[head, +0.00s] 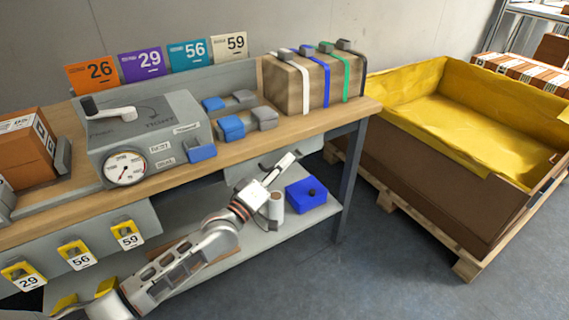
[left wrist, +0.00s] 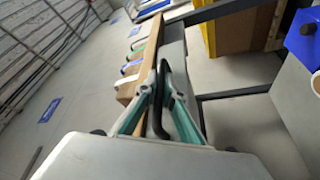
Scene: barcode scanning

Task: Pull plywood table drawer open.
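The plywood table (head: 205,162) crosses the head view from the lower left. A grey drawer front (head: 238,173) hangs under its right part, partly hidden by my left gripper (head: 287,170). In the left wrist view, my left gripper (left wrist: 160,92) has its two teal-sided fingers drawn in close on both sides of a black curved handle (left wrist: 157,122), and looks shut on it. The handle stands against the grey drawer front (left wrist: 183,122). No clear gap shows between drawer and table. My right gripper is in neither view.
A lower shelf (head: 262,240) carries a blue box (head: 306,195) and a white roll (head: 276,208) near my left arm. A grey table leg (head: 352,180) stands to the right. A large yellow-lined crate (head: 440,180) sits on a pallet; the floor before it is clear.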

